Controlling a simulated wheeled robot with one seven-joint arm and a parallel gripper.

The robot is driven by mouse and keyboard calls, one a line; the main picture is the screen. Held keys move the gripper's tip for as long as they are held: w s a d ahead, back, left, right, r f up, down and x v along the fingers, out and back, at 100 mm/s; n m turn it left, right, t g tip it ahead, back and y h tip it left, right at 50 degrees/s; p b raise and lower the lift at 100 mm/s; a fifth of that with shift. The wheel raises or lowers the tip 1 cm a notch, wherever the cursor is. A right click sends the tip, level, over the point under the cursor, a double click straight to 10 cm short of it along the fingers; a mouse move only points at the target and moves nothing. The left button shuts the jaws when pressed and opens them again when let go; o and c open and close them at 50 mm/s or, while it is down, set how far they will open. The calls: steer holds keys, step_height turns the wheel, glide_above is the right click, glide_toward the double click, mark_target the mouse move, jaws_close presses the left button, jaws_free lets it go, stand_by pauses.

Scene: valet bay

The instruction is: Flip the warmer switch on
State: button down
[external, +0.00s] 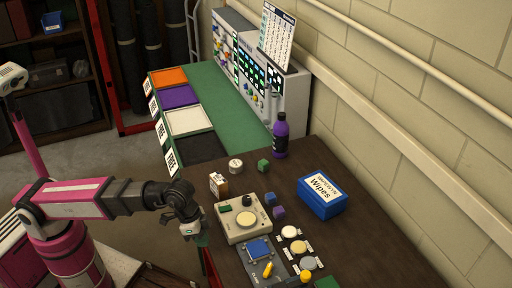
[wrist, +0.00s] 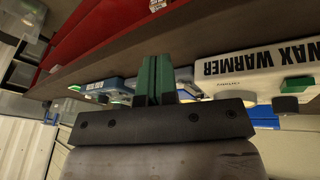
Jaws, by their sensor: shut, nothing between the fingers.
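The wax warmer (external: 236,234) is a beige box on the dark table, with a round cream pot on top. Its green switch (external: 224,208) sits at a corner near a black knob (external: 247,200). In the wrist view, the warmer (wrist: 235,68) fills the right side with its label readable, and the green switch (wrist: 297,84) is at the far right above the dark knob (wrist: 286,104). I cannot tell the switch's position. My gripper (external: 203,240) is just left of the warmer near the table edge. Its green fingers (wrist: 157,80) are together, empty, and apart from the switch.
A blue wipes box (external: 321,198) and purple bottle (external: 280,138) stand farther off.

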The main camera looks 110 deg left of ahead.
mark_target(221, 209)
steer(key=s+a+r+n+g+y, duration=0.2)
steer(key=a+r+n, duration=0.2)
steer(key=a+r, duration=0.9)
steer(key=shift+s+r+n+y, duration=0.3)
steer(key=shift+s+r+n, duration=0.1)
steer(key=shift+r, duration=0.45)
steer(key=shift+w, duration=0.1)
steer(key=x, duration=1.2)
steer(key=shift+s+d+f, duration=0.2)
steer(key=shift+s+f, duration=0.05)
steer(key=shift+s, duration=0.15)
steer(key=shift+x, duration=0.8)
steer(key=shift+s+d+f, duration=0.1)
steer(key=shift+s+d, duration=0.05)
steer(key=shift+s, duration=0.05)
